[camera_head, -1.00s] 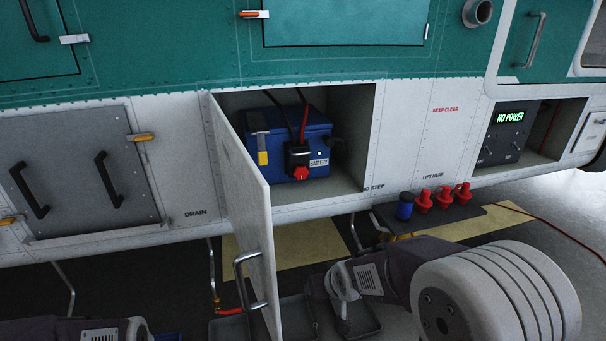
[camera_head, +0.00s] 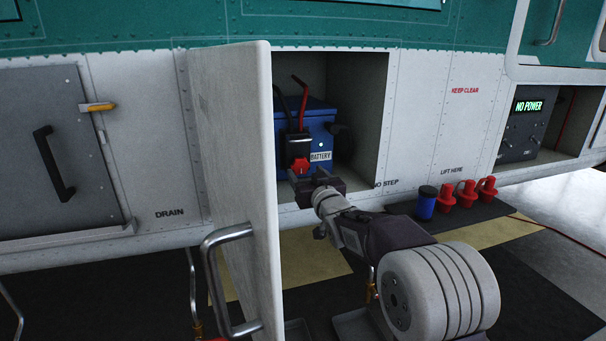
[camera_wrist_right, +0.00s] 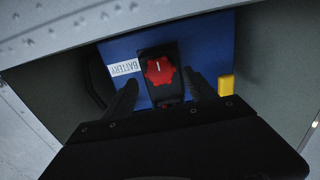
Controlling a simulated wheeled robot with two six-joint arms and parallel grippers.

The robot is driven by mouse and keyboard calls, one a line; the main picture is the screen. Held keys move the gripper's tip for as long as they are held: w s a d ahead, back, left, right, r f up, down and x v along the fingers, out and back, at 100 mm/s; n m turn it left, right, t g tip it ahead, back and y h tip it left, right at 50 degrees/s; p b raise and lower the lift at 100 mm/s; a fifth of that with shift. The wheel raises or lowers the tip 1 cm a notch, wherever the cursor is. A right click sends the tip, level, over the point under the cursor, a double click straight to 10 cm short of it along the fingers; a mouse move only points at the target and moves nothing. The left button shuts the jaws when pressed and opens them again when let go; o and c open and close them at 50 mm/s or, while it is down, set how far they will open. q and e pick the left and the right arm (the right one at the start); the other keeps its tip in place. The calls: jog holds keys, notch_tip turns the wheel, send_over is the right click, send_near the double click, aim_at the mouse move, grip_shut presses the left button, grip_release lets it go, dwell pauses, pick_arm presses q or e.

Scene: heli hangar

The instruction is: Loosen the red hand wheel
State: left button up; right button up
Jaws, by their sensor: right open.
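The red hand wheel (camera_head: 300,164) sits on a black fitting on the front of the blue battery (camera_head: 318,124), inside an open compartment. It also shows in the right wrist view (camera_wrist_right: 160,71), with a white line mark on its face. My right gripper (camera_head: 308,176) is just below and in front of the wheel in the head view. In the wrist view its two dark fingers (camera_wrist_right: 163,90) are apart, one on either side of the black fitting below the wheel, with nothing held between them. My left gripper is not in view.
The open compartment door (camera_head: 240,160) stands out just left of my right arm, with a metal handle (camera_head: 227,285). The compartment edge (camera_head: 376,130) bounds the right side. A blue cap (camera_head: 426,203) and red plugs (camera_head: 467,194) stand on a dark mat.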

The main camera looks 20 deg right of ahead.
aim_at(301, 167)
jog(key=shift+w+a, duration=0.1)
jog(key=shift+w, duration=1.65)
jog(key=c, duration=1.4)
